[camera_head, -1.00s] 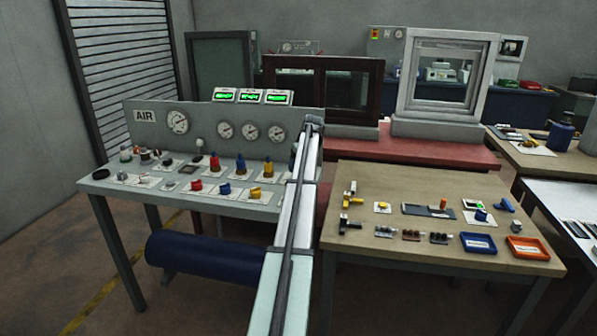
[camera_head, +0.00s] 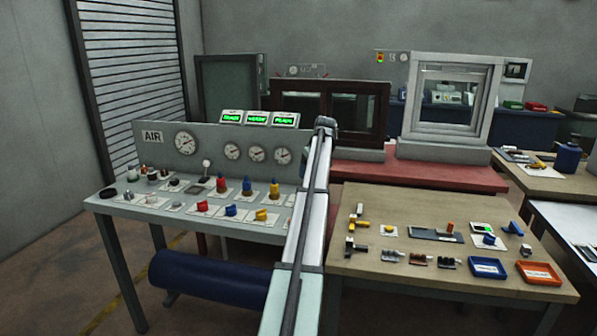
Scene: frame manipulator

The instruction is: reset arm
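My arm (camera_head: 310,190) rises from the bottom of the head view as a long pale beam with a dark strip along it. It reaches over the gap between the grey air bench and the wooden table. Its far end is a dark rounded cap standing in front of the red bench. No gripper fingers show, so I cannot see whether anything is held.
The grey air bench (camera_head: 120,199) at left carries gauges (camera_head: 186,143), lit displays (camera_head: 257,118) and several knobs. The wooden table (camera_head: 400,278) at right holds small parts, a blue tray (camera_head: 505,275) and an orange tray (camera_head: 557,281). Framed windows (camera_head: 492,100) stand behind on a red bench (camera_head: 430,174).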

